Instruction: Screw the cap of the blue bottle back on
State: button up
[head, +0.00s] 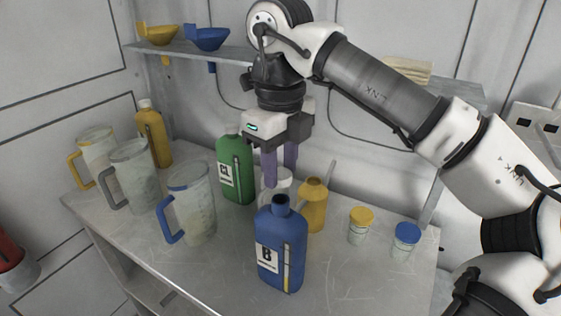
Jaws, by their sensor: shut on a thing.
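The blue bottle (281,245), marked B, stands upright near the front of the table. Its neck is bare and shows a dark opening. My gripper (280,175) points down just behind and above this bottle, its two purple fingers a little apart. A pale round object (282,188) shows at the fingertips, partly hidden by the near finger and the blue bottle. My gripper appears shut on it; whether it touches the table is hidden. I cannot make out a loose blue bottle cap.
The green bottle (234,170) stands behind left and a yellow container (313,205) close behind right. Jars with yellow (359,226) and blue (404,241) lids stand right. Jugs (190,205) fill the left. A shelf (225,53) with funnels is above. The front right table is clear.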

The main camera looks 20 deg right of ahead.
jog(key=shift+f+b, duration=1.35)
jog(key=shift+f, duration=0.65)
jog(key=shift+f+b, duration=0.55)
dwell(0.5)
jog(key=m+b, duration=0.1)
jog(key=m, duration=0.1)
jog(key=shift+f+m, duration=0.1)
jog(key=shift+m, duration=1.5)
